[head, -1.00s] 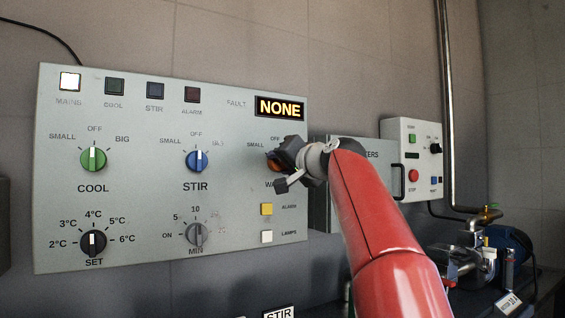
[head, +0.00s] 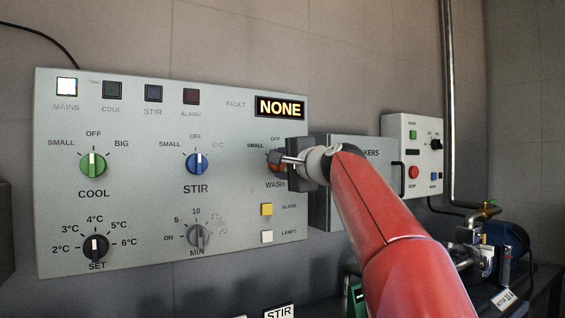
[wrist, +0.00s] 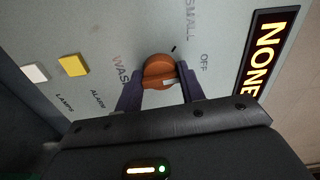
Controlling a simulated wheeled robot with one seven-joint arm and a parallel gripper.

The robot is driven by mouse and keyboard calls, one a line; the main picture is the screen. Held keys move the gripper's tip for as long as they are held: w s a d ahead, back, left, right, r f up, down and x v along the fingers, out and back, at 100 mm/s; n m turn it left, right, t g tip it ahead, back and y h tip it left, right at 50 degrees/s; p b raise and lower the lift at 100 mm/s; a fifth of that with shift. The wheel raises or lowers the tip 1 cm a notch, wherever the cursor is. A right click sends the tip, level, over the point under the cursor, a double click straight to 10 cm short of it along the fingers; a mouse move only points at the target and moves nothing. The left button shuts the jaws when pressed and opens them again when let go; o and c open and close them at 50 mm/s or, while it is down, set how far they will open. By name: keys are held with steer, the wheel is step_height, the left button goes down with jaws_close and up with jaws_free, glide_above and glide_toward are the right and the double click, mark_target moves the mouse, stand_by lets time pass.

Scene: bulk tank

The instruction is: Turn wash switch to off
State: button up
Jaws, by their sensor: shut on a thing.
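The wash switch is an orange round knob (wrist: 158,70) on the grey control panel (head: 140,215), above the word WASH. In the head view its orange edge (head: 271,163) shows behind my gripper (head: 283,161). In the wrist view my gripper (wrist: 161,90) has one dark finger on each side of the knob and is shut on it. A pale mark shows on the knob's face near the fingers. I cannot tell for certain which setting it points to. SMALL and OFF are readable beside the knob; the BIG label is hidden.
The green COOL knob (head: 93,165) and blue STIR knob (head: 197,163) sit to the left, both pointing up at OFF. Yellow (head: 266,209) and white (head: 266,236) buttons are below the wash knob. The fault display (head: 280,107) reads NONE. A grey box (head: 340,205) stands close on the right.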

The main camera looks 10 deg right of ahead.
steer(key=shift+m, duration=0.4)
steer(key=o, duration=1)
steer(key=shift+c, duration=0.2)
steer(key=b+v, duration=0.2)
steer(key=v, duration=0.5)
steer(key=shift+s, duration=0.35)
steer(key=shift+d, duration=0.1)
